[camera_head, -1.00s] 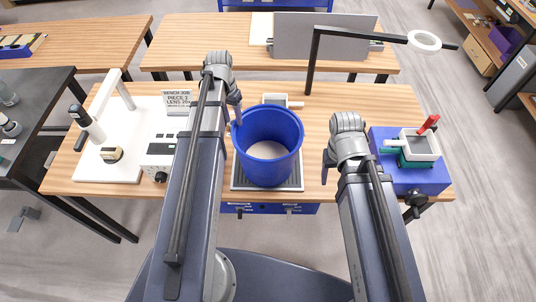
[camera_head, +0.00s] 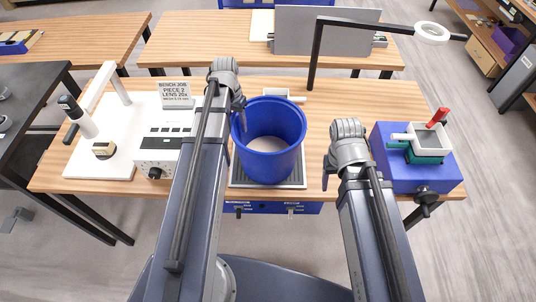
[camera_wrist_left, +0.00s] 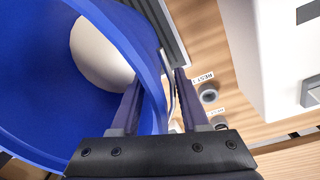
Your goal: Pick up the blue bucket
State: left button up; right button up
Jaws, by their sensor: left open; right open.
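The blue bucket (camera_head: 268,168) stands upright on a dark mat on the wooden bench, and its pale inner bottom shows. My left gripper (camera_head: 240,115) is at the bucket's left rim. In the left wrist view the bucket (camera_wrist_left: 110,25) fills the left side, and its wall passes between the two open fingers of my left gripper (camera_wrist_left: 158,85). I cannot tell whether the fingers touch the wall. My right gripper (camera_head: 328,175) is to the right of the bucket, apart from it; its fingers are small and partly hidden by the wrist.
A white stand with an arm (camera_head: 100,155) and a control box (camera_head: 160,155) are left of the bucket. A blue block with a vise (camera_head: 415,175) is on the right. A ring lamp (camera_head: 432,33) hangs from a black post behind. A small sign (camera_head: 176,95) stands behind the control box.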

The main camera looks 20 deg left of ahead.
pick_arm(q)
jog(key=shift+f, duration=0.45)
jog(key=shift+f+b, duration=0.25)
jog(key=shift+b, duration=0.1)
jog(key=shift+c, duration=0.2)
grip_shut()
dwell(1.4)
